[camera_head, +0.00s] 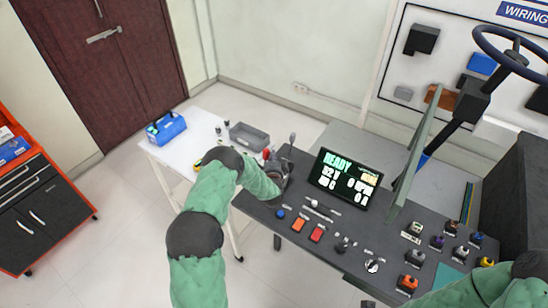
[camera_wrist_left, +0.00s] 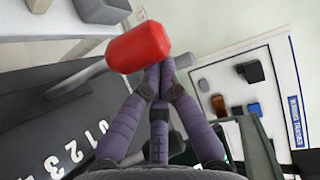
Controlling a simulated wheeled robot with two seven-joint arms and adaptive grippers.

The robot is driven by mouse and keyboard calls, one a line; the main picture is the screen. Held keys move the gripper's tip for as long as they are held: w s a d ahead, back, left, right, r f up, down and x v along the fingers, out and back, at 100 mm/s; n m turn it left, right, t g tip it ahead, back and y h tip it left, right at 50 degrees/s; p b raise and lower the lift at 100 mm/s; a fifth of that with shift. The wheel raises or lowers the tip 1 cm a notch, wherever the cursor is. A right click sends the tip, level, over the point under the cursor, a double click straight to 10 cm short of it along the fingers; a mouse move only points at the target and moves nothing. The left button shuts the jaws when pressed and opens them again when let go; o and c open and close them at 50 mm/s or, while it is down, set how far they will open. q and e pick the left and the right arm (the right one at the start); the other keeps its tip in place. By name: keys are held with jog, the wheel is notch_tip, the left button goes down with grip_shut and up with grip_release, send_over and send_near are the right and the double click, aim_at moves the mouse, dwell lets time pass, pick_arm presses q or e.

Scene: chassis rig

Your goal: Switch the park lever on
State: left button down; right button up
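A red rounded handle (camera_wrist_left: 138,47) is at the upper middle of the left wrist view, with a grey rod beside it. It looks like the park lever's grip, but no label confirms this. It shows as a small red patch in the head view (camera_head: 266,154). My left gripper (camera_wrist_left: 159,68) has its fingertips together just below the red handle; whether they touch it I cannot tell. In the head view my left gripper (camera_head: 276,172) is at the dark bench's left end, partly hidden by my arm. My right gripper is out of view.
The dark bench (camera_head: 330,238) carries a READY display (camera_head: 343,179), a dark upright lever (camera_head: 291,142), and several buttons and switches. A steering wheel (camera_head: 512,50) stands at right. A white table (camera_head: 185,150) holds a grey bin (camera_head: 248,136) and a blue carrier (camera_head: 166,128).

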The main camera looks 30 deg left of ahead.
pick_arm(q)
jog(key=s+b, duration=0.1)
jog(key=b, duration=0.1)
jog(key=s+n+t+y+b, duration=0.1)
jog(key=b, duration=0.1)
jog(key=s+t+b, duration=0.1)
jog(key=s+b, duration=0.1)
jog(key=shift+a+n, duration=0.25)
jog(key=shift+n, duration=0.15)
jog(key=shift+s+n+t+y+b, duration=0.3)
jog(key=shift+s+t+y+b, duration=0.2)
jog(key=shift+s+b, duration=0.45)
jog(key=shift+s, duration=0.2)
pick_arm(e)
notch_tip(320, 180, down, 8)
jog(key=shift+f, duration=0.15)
pick_arm(q)
jog(key=shift+s+f, duration=0.1)
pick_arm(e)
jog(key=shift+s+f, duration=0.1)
